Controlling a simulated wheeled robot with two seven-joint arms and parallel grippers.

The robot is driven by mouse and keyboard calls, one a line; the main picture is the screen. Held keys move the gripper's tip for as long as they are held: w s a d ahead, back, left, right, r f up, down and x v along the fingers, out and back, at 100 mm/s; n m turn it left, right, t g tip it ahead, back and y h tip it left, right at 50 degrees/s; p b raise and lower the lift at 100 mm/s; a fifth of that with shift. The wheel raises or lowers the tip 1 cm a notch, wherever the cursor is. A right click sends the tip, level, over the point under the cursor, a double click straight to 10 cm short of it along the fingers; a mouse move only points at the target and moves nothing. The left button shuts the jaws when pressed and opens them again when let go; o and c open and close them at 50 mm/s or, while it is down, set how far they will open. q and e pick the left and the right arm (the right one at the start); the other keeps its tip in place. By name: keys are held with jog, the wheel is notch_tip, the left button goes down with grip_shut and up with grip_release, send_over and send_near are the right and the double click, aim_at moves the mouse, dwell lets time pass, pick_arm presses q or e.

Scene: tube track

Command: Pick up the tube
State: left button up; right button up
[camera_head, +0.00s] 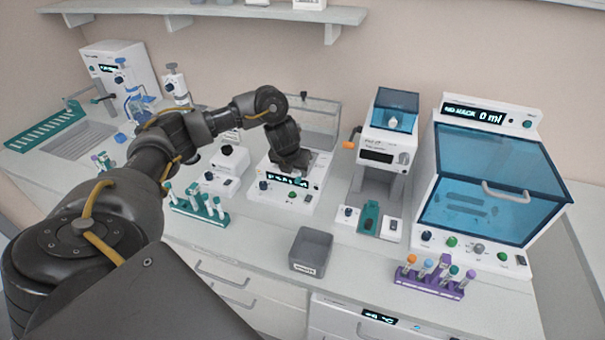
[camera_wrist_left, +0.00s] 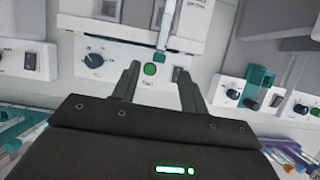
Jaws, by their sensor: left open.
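A slim tube (camera_wrist_left: 164,30) with a pale blue end shows at the top centre of the left wrist view, at the white device with knob and green button. It lies beyond my fingertips, roughly in line with the gap between them. My left gripper (camera_wrist_left: 159,70) is open, with nothing between its fingers. In the head view my left gripper (camera_head: 293,160) hangs over that white device (camera_head: 276,196) in the middle of the bench and hides most of its top. My right gripper is not in view.
A teal rack (camera_head: 198,205) with several tubes stands left of the device. A purple rack (camera_head: 432,284) with several capped tubes is at the front right. A blue-windowed machine (camera_head: 490,185) and a smaller white machine (camera_head: 385,150) stand to the right.

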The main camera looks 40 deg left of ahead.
aim_at(297, 179)
pick_arm(q)
jog(key=shift+b+x, duration=0.3)
jog(key=shift+x, duration=2.3)
jog(key=shift+s, duration=0.15)
jog(key=shift+c, duration=0.3)
jog(key=c, duration=0.8)
